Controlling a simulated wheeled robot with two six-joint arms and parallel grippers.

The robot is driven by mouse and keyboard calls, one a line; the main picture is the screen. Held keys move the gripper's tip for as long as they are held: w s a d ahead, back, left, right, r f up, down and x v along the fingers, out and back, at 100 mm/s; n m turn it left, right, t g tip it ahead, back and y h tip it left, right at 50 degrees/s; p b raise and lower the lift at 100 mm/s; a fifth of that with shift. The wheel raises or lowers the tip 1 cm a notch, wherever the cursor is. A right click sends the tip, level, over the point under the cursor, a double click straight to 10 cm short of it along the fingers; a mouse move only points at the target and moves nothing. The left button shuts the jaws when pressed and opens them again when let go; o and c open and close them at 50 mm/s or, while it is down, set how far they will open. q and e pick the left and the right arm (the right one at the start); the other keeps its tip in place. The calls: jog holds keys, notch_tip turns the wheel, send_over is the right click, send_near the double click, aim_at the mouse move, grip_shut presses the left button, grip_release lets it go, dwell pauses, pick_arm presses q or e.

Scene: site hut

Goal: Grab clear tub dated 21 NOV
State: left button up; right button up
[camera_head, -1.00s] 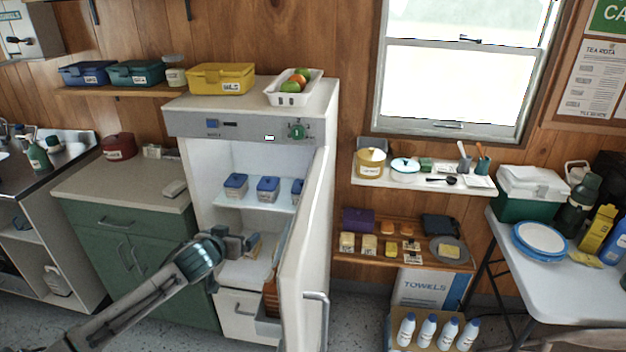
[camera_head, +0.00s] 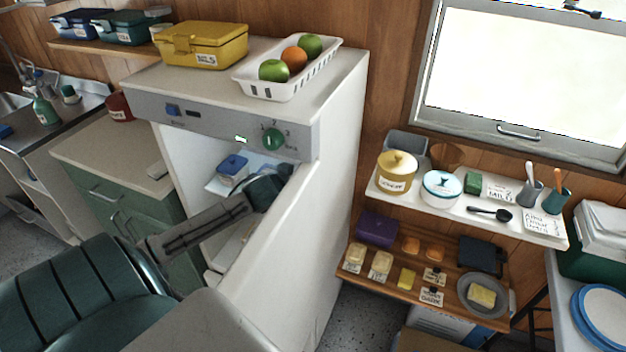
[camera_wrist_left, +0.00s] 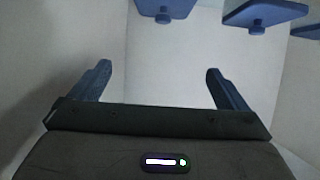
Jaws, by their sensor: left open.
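A tub with a blue lid (camera_head: 232,167) stands on the upper shelf of the open fridge (camera_head: 190,150). No 21 NOV date is readable on it. My right gripper is not in view.
The open fridge door (camera_head: 285,255) stands close to the right of my left arm. A yellow box (camera_head: 203,45) and a white fruit basket (camera_head: 285,85) sit on the fridge top. A wall shelf (camera_head: 470,215) with pots is farther right.

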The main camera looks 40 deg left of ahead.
pick_arm(q)
jog(key=f, duration=0.4)
jog(key=f+p, duration=0.1)
jog(key=f, duration=0.1)
jog(key=shift+w+a+f, duration=0.15)
jog(key=shift+w+f, duration=0.2)
jog(key=shift+p+x, duration=0.75)
jog(key=shift+x, duration=2.45)
jog(key=shift+s, duration=0.1)
jog(key=shift+c, duration=0.4)
jog(key=c, duration=1.1)
jog(key=shift+c, duration=0.2)
